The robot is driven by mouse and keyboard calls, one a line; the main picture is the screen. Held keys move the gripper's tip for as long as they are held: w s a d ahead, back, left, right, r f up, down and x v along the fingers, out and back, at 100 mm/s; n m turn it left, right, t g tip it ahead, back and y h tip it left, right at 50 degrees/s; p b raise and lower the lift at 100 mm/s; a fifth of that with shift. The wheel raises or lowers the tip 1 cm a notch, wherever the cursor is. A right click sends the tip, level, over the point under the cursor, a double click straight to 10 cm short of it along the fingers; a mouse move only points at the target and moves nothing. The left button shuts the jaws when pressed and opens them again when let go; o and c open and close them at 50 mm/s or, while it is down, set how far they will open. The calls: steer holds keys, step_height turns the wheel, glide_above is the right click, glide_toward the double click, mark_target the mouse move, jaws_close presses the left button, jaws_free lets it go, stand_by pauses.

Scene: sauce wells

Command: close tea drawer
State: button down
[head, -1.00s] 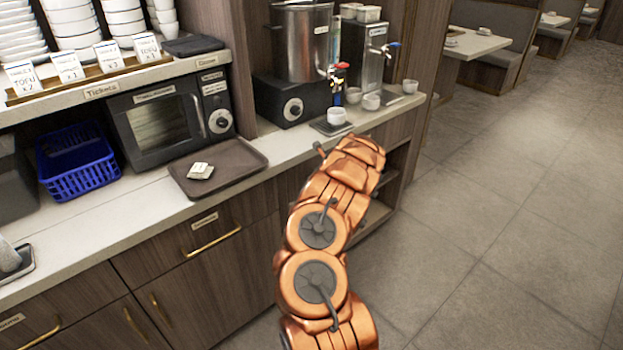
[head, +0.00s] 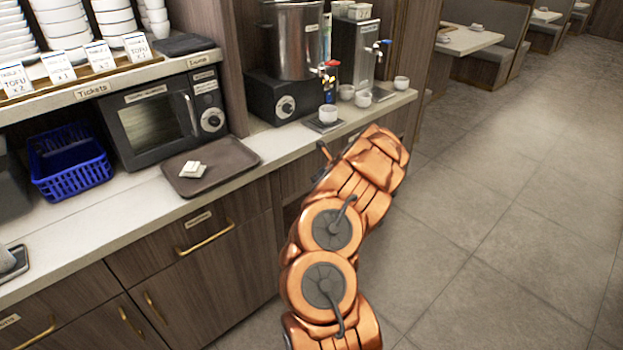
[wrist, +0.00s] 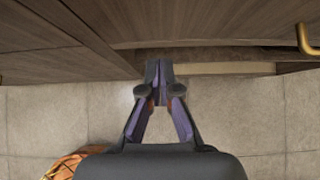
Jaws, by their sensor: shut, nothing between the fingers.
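My gripper (wrist: 159,75) is shut and empty in the wrist view. Its fingertips are close to the dark wooden front (wrist: 220,22) of the cabinet, and I cannot tell whether they touch it. A brass handle (wrist: 308,40) shows at the right edge of that view. A drawer (head: 160,240) with a small label and a brass handle (head: 205,237) is under the counter and looks flush. No drawer label reads clearly, so I cannot tell which is the tea drawer or whether it is open.
The counter (head: 100,225) holds a brown tray (head: 235,160), a black microwave (head: 152,120), a blue basket (head: 70,170), a steel boiler (head: 293,40) and white cups (head: 327,113). Open tiled floor (head: 500,240) lies to the right.

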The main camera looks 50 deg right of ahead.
steer(key=v, duration=0.7)
stand_by(0.3)
steer(key=w+a+r+n+g+y, duration=0.15)
steer(key=a+r+n, duration=0.25)
steer(key=a, duration=0.6)
steer(key=w+a+r+n+y, duration=0.25)
steer(key=a+r+n, duration=0.25)
steer(key=a, duration=0.5)
steer(key=w+a+r+n+y, duration=0.2)
steer(key=w+a+r+n, duration=0.15)
steer(key=a, duration=0.65)
steer(key=s+a+r+n+g, duration=0.1)
steer(key=s+a+r+n, duration=0.1)
steer(key=s+a+n, duration=0.3)
steer(key=a+r+n+g, duration=0.2)
steer(key=a, duration=0.5)
steer(key=s+a+n+g, duration=0.3)
steer(key=s+a+n, duration=0.65)
steer(key=s, duration=0.45)
steer(key=s+n+g+h, duration=0.3)
steer(key=s+n+h, duration=0.2)
steer(key=s, duration=1.5)
steer(key=n, duration=0.3)
steer(key=shift+d+f, duration=0.2)
